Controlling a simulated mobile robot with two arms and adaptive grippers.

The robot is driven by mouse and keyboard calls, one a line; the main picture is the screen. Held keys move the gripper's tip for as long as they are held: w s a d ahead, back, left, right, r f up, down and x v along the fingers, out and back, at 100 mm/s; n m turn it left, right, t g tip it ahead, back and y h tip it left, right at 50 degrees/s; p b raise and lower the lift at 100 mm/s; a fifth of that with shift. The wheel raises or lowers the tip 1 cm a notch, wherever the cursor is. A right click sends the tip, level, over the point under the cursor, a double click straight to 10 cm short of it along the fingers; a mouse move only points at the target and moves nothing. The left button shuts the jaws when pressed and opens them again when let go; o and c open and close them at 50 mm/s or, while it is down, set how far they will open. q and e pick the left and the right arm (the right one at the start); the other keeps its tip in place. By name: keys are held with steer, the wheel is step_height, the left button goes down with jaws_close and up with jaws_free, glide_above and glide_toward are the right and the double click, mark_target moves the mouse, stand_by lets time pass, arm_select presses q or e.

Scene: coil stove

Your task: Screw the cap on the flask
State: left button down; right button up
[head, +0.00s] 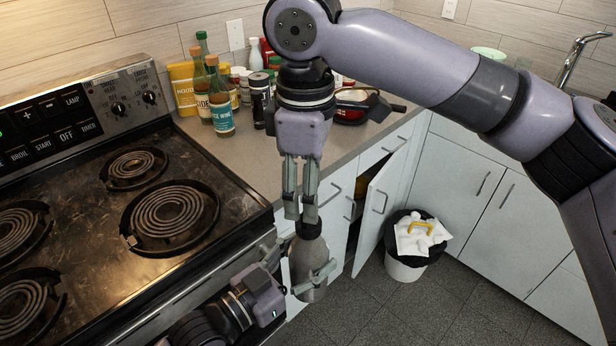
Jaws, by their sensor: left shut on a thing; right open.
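The flask (300,258), a grey-brown bottle, is upright in front of the counter edge, off the floor. My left gripper (298,270) comes from the lower left and is shut on the flask's body, one finger showing across its front. The fingers partly hide the piece's upper part.
A coil stove (190,262) is on the left. Several bottles, such as a teal-labelled one (221,117), crowd the counter's back. A cabinet door (382,205) stands ajar behind the flask. A trash bin (404,270) is on the floor at right. Floor in front is clear.

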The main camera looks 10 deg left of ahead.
steer(key=n, duration=0.2)
steer(key=r+n, duration=0.1)
steer(key=n, duration=0.4)
steer(key=shift+r, duration=0.3)
glide_above(309, 260)
steer(key=w, duration=0.3)
steer(key=shift+a+f, duration=0.15)
steer(key=shift+f, duration=1.85)
steer(key=shift+a+f, duration=0.1)
steer(key=shift+f, duration=1.9)
steer(key=shift+c, duration=0.5)
jaws_close()
steer(key=shift+o, duration=1.2)
jaws_free()
